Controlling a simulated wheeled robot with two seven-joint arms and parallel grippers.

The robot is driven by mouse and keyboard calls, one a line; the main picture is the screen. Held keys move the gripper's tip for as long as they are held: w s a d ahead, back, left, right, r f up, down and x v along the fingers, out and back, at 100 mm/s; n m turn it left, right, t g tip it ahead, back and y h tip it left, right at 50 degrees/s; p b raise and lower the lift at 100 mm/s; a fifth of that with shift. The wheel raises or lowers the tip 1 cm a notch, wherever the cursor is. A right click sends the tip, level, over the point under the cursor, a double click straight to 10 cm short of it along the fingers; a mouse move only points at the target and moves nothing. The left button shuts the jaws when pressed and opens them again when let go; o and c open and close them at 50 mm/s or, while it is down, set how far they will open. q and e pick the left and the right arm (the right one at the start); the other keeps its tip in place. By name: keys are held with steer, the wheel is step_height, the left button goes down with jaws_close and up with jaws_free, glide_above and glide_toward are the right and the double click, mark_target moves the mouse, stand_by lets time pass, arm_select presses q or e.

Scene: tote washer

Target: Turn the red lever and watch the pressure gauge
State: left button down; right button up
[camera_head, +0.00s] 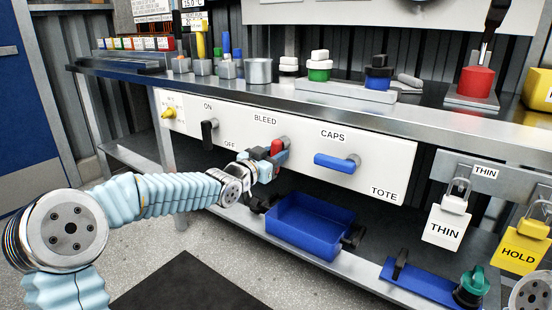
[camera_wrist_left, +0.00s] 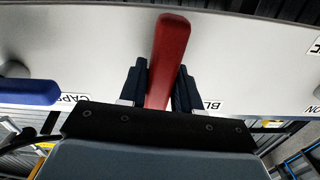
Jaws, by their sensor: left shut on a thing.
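The red lever (camera_head: 276,147) sits on the white panel (camera_head: 390,160) under the BLEED label, and only part of its handle shows in the head view. My left gripper (camera_head: 270,158) is shut on it. In the left wrist view the red lever (camera_wrist_left: 171,48) runs between the two dark fingers of my left gripper (camera_wrist_left: 160,85), its rounded end standing out past the fingertips. I cannot make out a pressure gauge in either view. My right gripper is not in view.
A black ON/OFF lever (camera_head: 209,132) is left of the red one; a blue lever (camera_head: 335,162) under CAPS is right. A blue bin (camera_head: 310,226) is below my gripper. Hanging THIN (camera_head: 445,229) and HOLD (camera_head: 520,257) padlock tags are at right. A steel counter (camera_head: 430,120) runs above.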

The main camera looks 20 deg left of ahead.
arm_select(q)
steer(key=shift+w+a+f+m+b, duration=0.1)
steer(key=shift+m+b, duration=0.35)
steer(key=shift+m, duration=0.15)
steer(key=shift+a+f+m+b, duration=0.1)
steer(key=shift+m+b, duration=0.35)
steer(key=shift+m, duration=0.15)
steer(key=m, duration=0.1)
steer(key=m+b, duration=0.1)
steer(key=m, duration=0.2)
steer(key=shift+w+a+r+m+b, duration=0.15)
steer(key=shift+a+r+m+b, duration=0.15)
steer(key=shift+a+r+b, duration=0.1)
steer(key=m, duration=0.2)
steer(key=m+b, duration=0.1)
steer(key=m, duration=0.1)
steer(key=shift+a+r, duration=0.2)
steer(key=shift+r, duration=0.15)
steer(key=shift+w+a+r+m+b, duration=0.1)
steer(key=shift+r+m+b, duration=0.1)
steer(key=shift+m, duration=0.75)
steer(key=shift+s+r+m+b, duration=0.1)
steer(key=shift+r+m+b, duration=0.1)
steer(key=shift+m, duration=0.7)
steer(key=shift+w+a+r+m+b, duration=0.1)
steer(key=shift+m+b, duration=0.1)
steer(key=shift+m, duration=0.75)
steer(key=c, duration=0.9)
jaws_free()
steer(key=shift+r, duration=0.1)
